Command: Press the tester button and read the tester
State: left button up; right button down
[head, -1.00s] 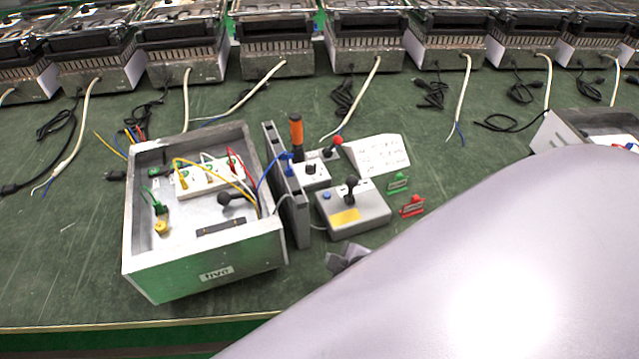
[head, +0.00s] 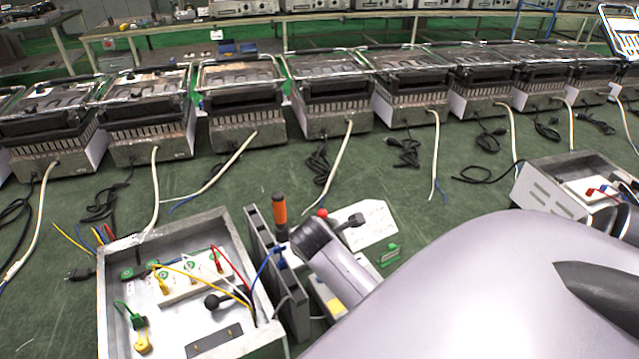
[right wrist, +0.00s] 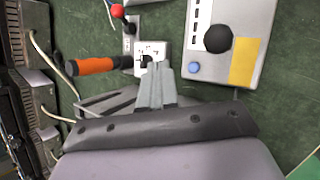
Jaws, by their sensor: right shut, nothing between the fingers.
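The grey tester (right wrist: 225,65) has a white panel, a black knob (right wrist: 218,38), a yellow label (right wrist: 243,62) and a blue button (right wrist: 194,67). In the head view my right arm covers most of the tester; part of its yellow label (head: 336,306) shows. In the right wrist view my right gripper (right wrist: 157,72) is shut and empty. Its fingertips appear left of the blue button, over or in front of a white plate (right wrist: 151,53); I cannot tell whether they touch anything. The left gripper is out of view.
An open metal box (head: 108,310) with coloured wires stands left of the tester. A grey rack (head: 270,265) and an orange-handled tool (head: 280,210) are between them. A red knob (right wrist: 118,11), a white card (head: 370,222) and a green clip (head: 390,255) are nearby.

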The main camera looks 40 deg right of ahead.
jog(key=shift+f, duration=0.1)
notch_tip(320, 180, down, 7)
jog(key=shift+f+b, duration=0.1)
jog(key=shift+b, duration=0.3)
jog(key=shift+f+b, duration=0.35)
jog(key=shift+f, duration=0.35)
jog(key=shift+f, duration=0.2)
dwell(1.4)
jog(key=shift+f, duration=0.2)
